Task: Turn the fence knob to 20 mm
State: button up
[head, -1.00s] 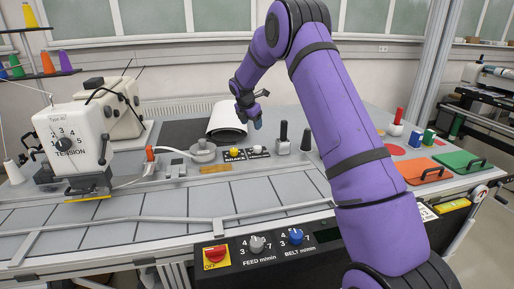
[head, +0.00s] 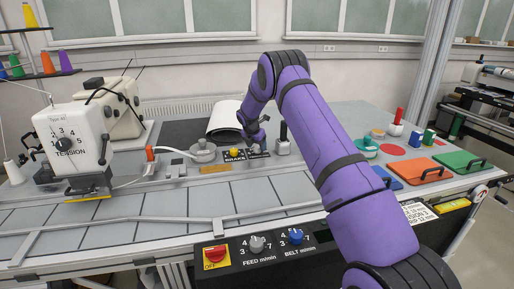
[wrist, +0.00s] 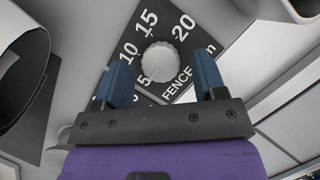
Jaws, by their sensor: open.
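The fence knob (wrist: 163,62) is a round, ridged, pale grey knob on a black plate (wrist: 190,30) in the wrist view. The plate reads FENCE mm, with 5, 10, 15 and 20 around the knob. A faint line on the knob's lower left seems to face the 5 side; I cannot read it surely. My gripper (wrist: 165,79) is open, its two blue fingers either side of the knob's near edge in the picture, with nothing gripped. I cannot tell the height gap. In the head view my gripper (head: 255,143) is over the plate and largely hides the knob.
A yellow brake knob (head: 234,152) sits just left of my gripper. A grey block with a black handle (head: 283,140) stands close on the right. The grey table (head: 150,205) in front is mostly clear.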

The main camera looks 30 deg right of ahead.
jog(key=shift+w+d+f, duration=0.1)
jog(key=shift+d+f, duration=0.1)
jog(key=shift+f, duration=0.35)
jog(key=c, duration=0.9)
